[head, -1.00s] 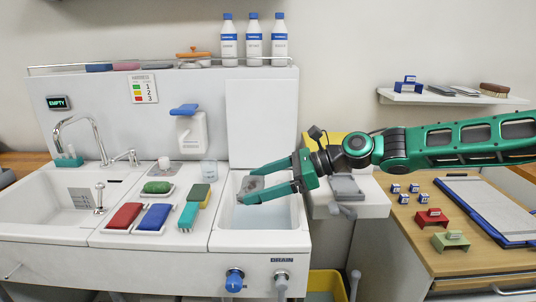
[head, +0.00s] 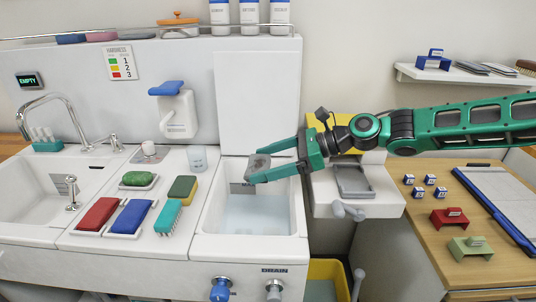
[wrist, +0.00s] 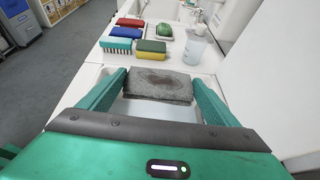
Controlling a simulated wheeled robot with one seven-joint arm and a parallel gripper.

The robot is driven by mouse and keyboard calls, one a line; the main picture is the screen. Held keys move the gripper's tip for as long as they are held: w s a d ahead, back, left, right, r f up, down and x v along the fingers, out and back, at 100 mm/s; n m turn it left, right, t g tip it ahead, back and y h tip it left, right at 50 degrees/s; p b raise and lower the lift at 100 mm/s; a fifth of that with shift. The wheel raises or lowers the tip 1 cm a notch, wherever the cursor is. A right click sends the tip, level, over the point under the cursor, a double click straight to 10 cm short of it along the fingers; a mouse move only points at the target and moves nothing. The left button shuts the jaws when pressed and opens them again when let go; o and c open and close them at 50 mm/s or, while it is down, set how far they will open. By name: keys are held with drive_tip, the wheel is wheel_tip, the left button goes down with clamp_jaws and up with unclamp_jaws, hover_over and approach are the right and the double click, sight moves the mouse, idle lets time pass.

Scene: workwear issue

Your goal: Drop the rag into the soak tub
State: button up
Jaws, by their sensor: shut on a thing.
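The grey rag (head: 258,166) is a folded, stained cloth. My gripper (head: 262,167) is shut on it and holds it over the soak tub (head: 203,214), the right-hand basin with the word DRAIN on its front. In the wrist view the rag (wrist: 158,84) spans the gap between my two green fingers, with the tub's pale inside below it. The rag is above the water (head: 245,215) in the tub and apart from it.
A white panel (head: 257,103) stands behind the tub. A yellow bin (head: 335,272) is below right.

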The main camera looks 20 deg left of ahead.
drive_tip(key=shift+f, duration=1.45)
drive_tip(key=shift+s, duration=0.1)
drive_tip(key=o, duration=1)
drive_tip(key=shift+v, duration=5.35)
